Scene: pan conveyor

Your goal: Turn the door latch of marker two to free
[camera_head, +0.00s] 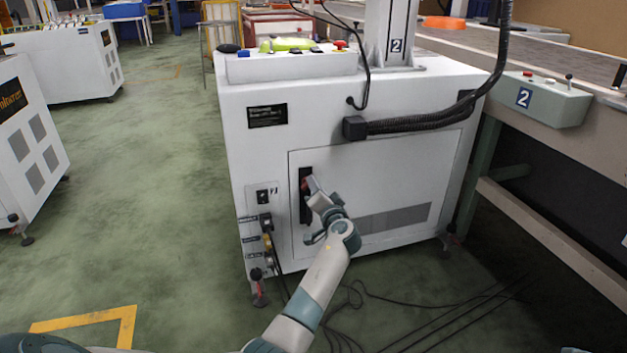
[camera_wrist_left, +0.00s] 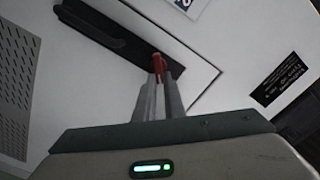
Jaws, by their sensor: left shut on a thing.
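The marker two machine (camera_head: 250,150) is a white cabinet with a door (camera_head: 390,180) on its front. A black latch plate (camera_head: 306,212) sits upright at the door's left edge, with a small red latch (camera_head: 305,184) at its upper part. My left gripper (camera_head: 308,183) is at the plate, its fingers shut on the red latch. In the left wrist view the red latch (camera_wrist_left: 158,62) shows between the two grey fingertips, against the dark latch plate (camera_wrist_left: 105,32). The fingers hide part of the latch, so its exact angle is hard to tell. My right gripper is not in view.
Plugs and cables (camera_head: 267,240) hang left of the door, and loose cables lie on the floor below. A conveyor with a control box (camera_head: 545,98) marked 2 stands at the right. The green floor (camera_head: 150,200) left of the machine is open.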

